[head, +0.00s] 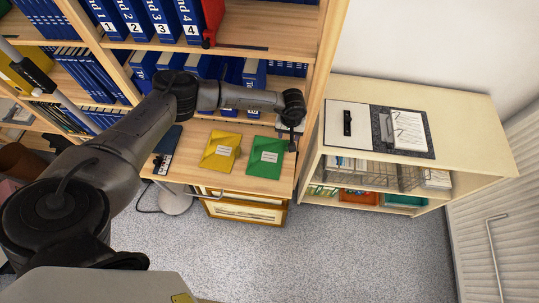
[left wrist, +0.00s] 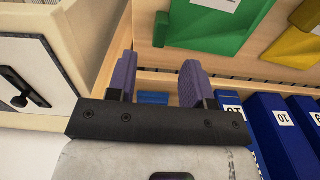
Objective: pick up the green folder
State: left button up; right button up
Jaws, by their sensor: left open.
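The green folder (head: 266,158) lies flat on the wooden desk surface (head: 233,186), with a white label on it. A yellow folder (head: 221,151) lies just to its left. My left gripper (head: 292,138) is at the right of the green folder, near the shelf upright, and appears apart from it. In the left wrist view, its two purple fingers (left wrist: 158,78) are spread with nothing held between them. The green folder (left wrist: 210,28) shows there beyond the fingers, at the upper right, partly cut off by the frame edge. My right gripper is not in view.
Shelves with blue binders (head: 140,18) rise behind the desk, and a wooden upright (head: 312,95) stands close to my left gripper. A low cabinet (head: 470,130) at right carries an open binder (head: 408,130). Grey floor (head: 340,255) is clear in front.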

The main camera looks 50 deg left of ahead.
pick_arm(q)
jog(key=shift+f, duration=3.45)
jog(key=shift+c, duration=0.4)
grip_shut()
